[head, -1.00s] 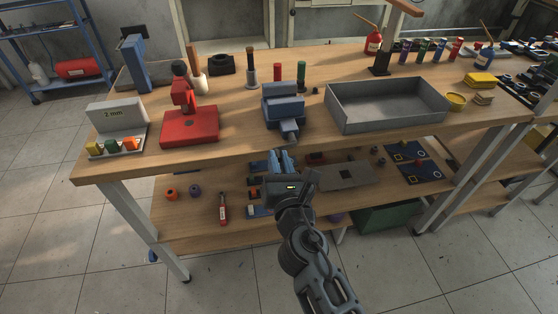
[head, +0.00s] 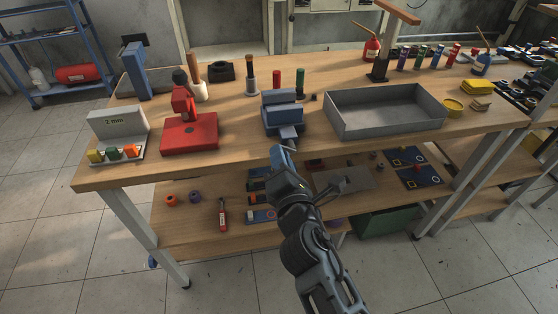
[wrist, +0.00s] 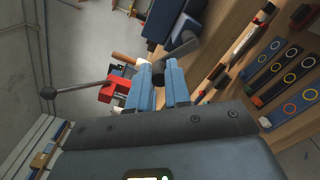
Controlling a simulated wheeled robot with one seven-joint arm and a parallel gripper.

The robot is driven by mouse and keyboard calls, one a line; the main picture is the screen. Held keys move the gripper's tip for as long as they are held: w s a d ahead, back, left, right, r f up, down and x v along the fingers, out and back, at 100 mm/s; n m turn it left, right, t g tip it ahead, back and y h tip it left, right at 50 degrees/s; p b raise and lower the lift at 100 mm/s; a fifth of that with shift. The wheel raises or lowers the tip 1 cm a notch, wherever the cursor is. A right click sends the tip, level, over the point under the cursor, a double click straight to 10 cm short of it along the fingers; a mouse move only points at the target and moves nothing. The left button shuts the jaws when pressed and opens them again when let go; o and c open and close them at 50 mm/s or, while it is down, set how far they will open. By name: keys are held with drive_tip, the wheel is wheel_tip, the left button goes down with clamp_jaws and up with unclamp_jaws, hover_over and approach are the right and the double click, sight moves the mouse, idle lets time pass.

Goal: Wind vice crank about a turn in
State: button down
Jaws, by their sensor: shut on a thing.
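The blue vice (head: 284,112) is bolted at the front edge of the bench, with its jaws on top; its body also shows at the top of the wrist view (wrist: 160,18). My gripper (head: 280,156) is just in front of and below the vice. In the wrist view my two blue fingers (wrist: 160,86) are closed on the black knob (wrist: 158,70) of the vice crank. The crank's grey arm (wrist: 184,45) runs from the knob up and right towards the vice. The head view mostly hides the knob behind the fingers.
A red lever press (head: 190,132) stands left of the vice; its ball-ended lever shows in the wrist view (wrist: 80,89). A grey metal tray (head: 385,128) stands to the right. The bench's front edge and the lower shelf (head: 190,228) are close to my arm.

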drive_tip(key=m, duration=0.2)
drive_tip(key=d+r+m, duration=0.1)
drive_tip(key=m, duration=0.1)
drive_tip(key=d+m, duration=0.1)
drive_tip(key=m, duration=0.1)
drive_tip(key=shift+w+r+m, duration=0.25)
drive_tip(key=shift+r+m, duration=0.05)
drive_tip(key=d+f+m+b, duration=0.1)
drive_tip(key=d+m, duration=0.1)
drive_tip(key=m, duration=0.4)
drive_tip(key=w+d+m+b, duration=0.1)
drive_tip(key=m, duration=0.5)
drive_tip(key=d+f+m+b, duration=0.1)
drive_tip(key=d+m, duration=0.1)
drive_tip(key=m, duration=0.4)
drive_tip(key=shift+w+d+f+m+b, duration=0.3)
drive_tip(key=shift+m+b, duration=0.1)
drive_tip(key=c, duration=1.1)
unclamp_jaws()
